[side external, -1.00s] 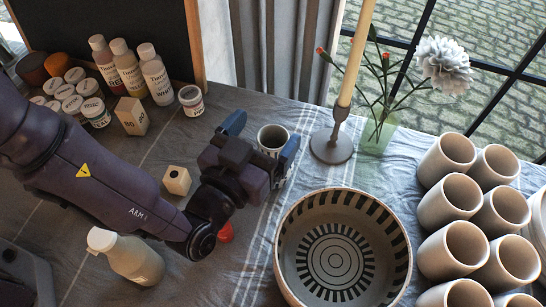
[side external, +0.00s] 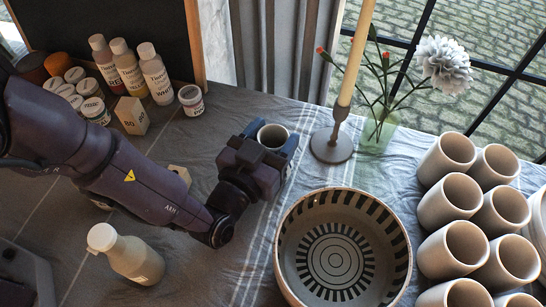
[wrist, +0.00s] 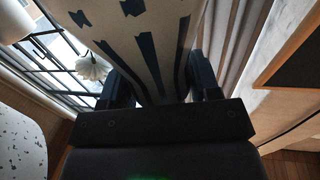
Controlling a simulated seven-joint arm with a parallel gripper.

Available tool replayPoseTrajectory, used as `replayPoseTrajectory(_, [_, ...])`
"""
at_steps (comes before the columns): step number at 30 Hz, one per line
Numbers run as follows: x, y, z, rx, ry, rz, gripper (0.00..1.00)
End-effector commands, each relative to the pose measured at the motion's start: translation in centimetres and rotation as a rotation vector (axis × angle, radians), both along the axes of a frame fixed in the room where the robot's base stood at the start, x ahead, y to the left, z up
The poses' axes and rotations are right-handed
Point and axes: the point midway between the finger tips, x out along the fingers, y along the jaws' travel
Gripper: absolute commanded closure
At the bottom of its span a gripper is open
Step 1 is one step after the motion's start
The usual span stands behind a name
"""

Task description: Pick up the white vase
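The white vase (side external: 272,137) is a small, open-topped vessel behind the bowl. Its rim shows between my fingers in the side view, and my gripper hides most of its body. In the wrist view the vase (wrist: 160,50) is cream-white with dark blue stripes and fills the space between the fingers. My gripper (side external: 274,141) has one blue finger on each side of the vase, close against its wall, and looks shut on it. The wrist view also shows my gripper's dark fingers (wrist: 160,88) flanking the vase. The vase appears to stand upright on the cloth.
A striped bowl (side external: 292,235) stands in front right. A candle holder (side external: 332,147) and a glass flower vase (side external: 377,135) are just right of the gripper. Stacked cups (side external: 450,205) fill the right side. A pale bottle (side external: 130,258) stands front left; paint bottles (side external: 130,75) stand behind.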

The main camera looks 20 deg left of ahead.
Motion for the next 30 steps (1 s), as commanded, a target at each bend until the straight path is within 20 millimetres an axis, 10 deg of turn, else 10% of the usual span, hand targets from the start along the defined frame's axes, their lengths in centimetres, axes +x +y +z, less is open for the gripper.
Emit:
replayPoseTrajectory(16, [0.0, -0.1, 1.4, -0.003, -0.004, 0.000, 0.93])
replayPoseTrajectory(30, [-5.1, 4.5, 10.0, 0.001, -0.002, -0.002, 0.93])
